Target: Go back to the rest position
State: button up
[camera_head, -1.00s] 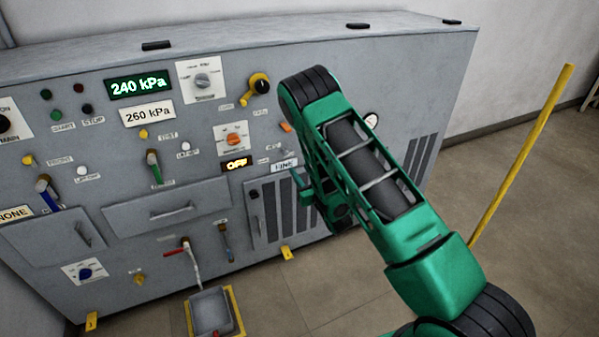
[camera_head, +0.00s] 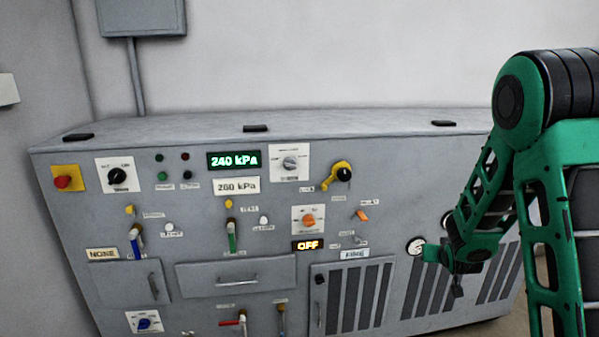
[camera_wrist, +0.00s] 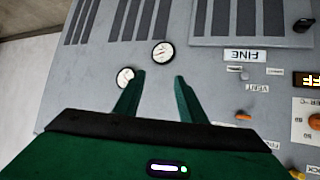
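My gripper (camera_wrist: 160,85) shows in the wrist view with its two green fingers apart and nothing between them. In the head view my gripper (camera_head: 432,254) is at the right, in front of the grey pump cabinet (camera_head: 90,135), and small there. The cabinet's front carries a green display (camera_head: 233,160) reading 240 kPa, a plate (camera_head: 237,186) reading 260 kPa and an amber display (camera_head: 308,245) reading OFF. Two round gauges lie beyond the fingertips in the wrist view, one (camera_wrist: 163,53) upper and one (camera_wrist: 125,77) lower left.
A red button on a yellow plate (camera_head: 66,178) is at the cabinet's upper left. Levers stick out, among them a blue one (camera_head: 136,248) and a green one (camera_head: 231,238). A grey wall box (camera_head: 143,17) hangs above. The cabinet top is mostly bare.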

jog(key=s+d+r+m+g, duration=0.1)
jog(key=s+d+r+g, duration=0.25)
jog(key=s, duration=0.55)
jog(key=s+a+r+m+g+y, duration=0.1)
jog(key=s+r+g, duration=0.1)
jog(key=s, duration=0.9)
jog(key=s+a+r+g+y, duration=0.1)
jog(key=s+a+r+g, duration=0.1)
jog(key=s, duration=1)
jog(key=s+a+r+m+g+y, duration=0.1)
jog(key=s+a+r+g, duration=0.1)
jog(key=s, duration=1)
jog(key=shift+s+r+m+g+y, duration=0.25)
jog(key=shift+r+g, duration=0.3)
jog(key=shift+r, duration=0.3)
jog(key=shift+w+f, duration=0.25)
jog(key=shift+w, duration=0.4)
jog(key=shift+d, duration=0.1)
